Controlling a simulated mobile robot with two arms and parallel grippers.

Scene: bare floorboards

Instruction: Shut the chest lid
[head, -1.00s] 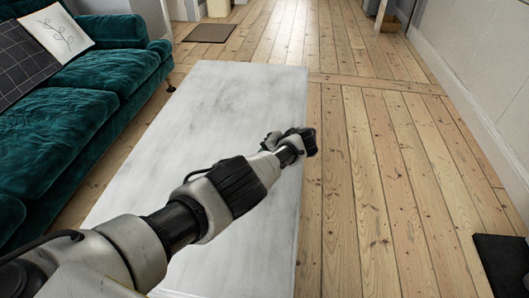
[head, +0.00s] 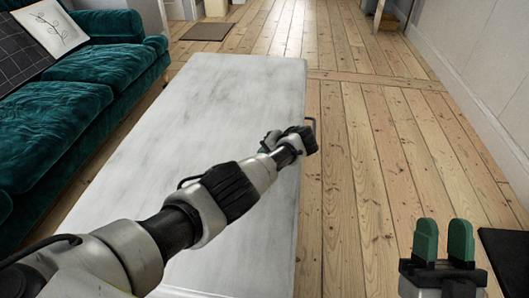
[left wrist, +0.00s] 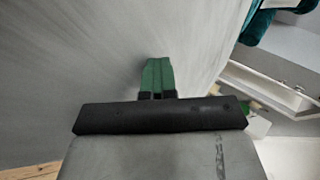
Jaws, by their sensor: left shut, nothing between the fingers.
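The chest shows in the head view as a long pale, marbled lid (head: 215,105), its face broad and flat. I cannot see whether a gap is left under the lid. My left gripper (head: 268,142) is over the lid's right part near that edge, partly hidden by its own wrist. In the left wrist view its green fingers (left wrist: 157,75) are together and empty, pointing at the grey lid surface (left wrist: 80,60); contact is unclear. My right gripper (head: 443,240) is over the floor at lower right, green fingers apart and empty.
A teal sofa (head: 75,95) with cushions stands along the chest's left. Bare floorboards (head: 360,180) lie free on the right, up to a pale wall (head: 485,85). A dark mat (head: 505,255) lies at lower right, and a brown mat (head: 207,32) lies beyond the chest.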

